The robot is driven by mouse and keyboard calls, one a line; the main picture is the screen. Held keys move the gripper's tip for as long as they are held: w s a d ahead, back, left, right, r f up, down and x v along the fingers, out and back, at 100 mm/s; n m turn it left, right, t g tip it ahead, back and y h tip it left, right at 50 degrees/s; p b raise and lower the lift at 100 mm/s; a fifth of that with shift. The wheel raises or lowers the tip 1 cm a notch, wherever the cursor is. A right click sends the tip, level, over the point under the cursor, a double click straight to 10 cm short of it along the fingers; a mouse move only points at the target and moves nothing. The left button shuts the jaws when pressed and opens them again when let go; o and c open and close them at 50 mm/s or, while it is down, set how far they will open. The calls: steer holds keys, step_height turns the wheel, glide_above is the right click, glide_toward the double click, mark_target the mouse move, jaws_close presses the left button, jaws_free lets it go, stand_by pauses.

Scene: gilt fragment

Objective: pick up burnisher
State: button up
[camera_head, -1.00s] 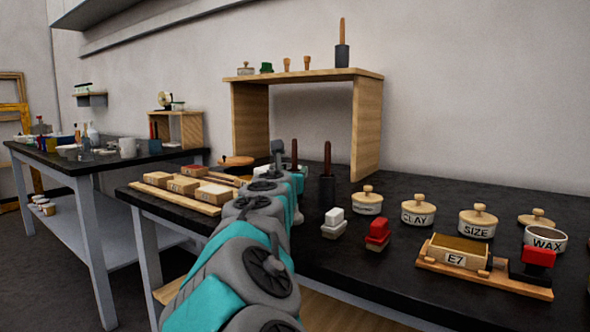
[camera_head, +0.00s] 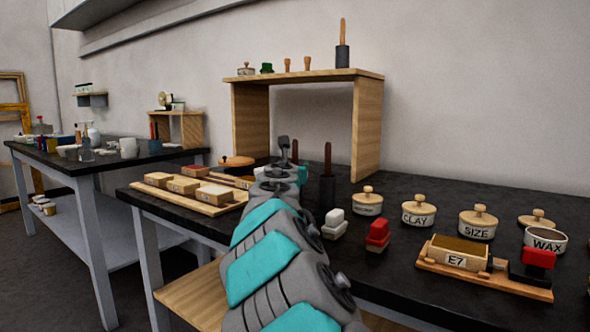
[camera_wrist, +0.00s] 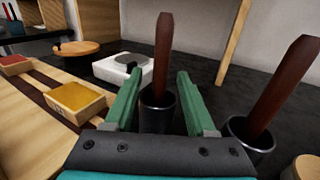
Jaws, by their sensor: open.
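Two dark-brown tool handles stand in black cups, and their working ends are hidden, so I cannot tell which is the burnisher. In the wrist view, the left handle (camera_wrist: 163,58) rises from its cup (camera_wrist: 158,116) between the green fingers of my open gripper (camera_wrist: 158,75), with gaps at both sides. The right handle (camera_wrist: 284,88) leans in its cup (camera_wrist: 250,140), outside the right finger. In the head view, one handle (camera_head: 327,160) and cup (camera_head: 327,191) show right of my arm. The other handle (camera_head: 295,151) is partly hidden behind my arm.
A wooden shelf stand (camera_head: 308,74) rises behind, holding another handled tool in a cup (camera_head: 342,56). A white block-like device (camera_wrist: 122,67) sits just left of my fingers. Labelled pots (camera_head: 418,213) and stamp-like blocks (camera_head: 377,233) stand to the right.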

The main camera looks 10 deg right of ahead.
steer(key=shift+c, duration=0.4)
jaws_close()
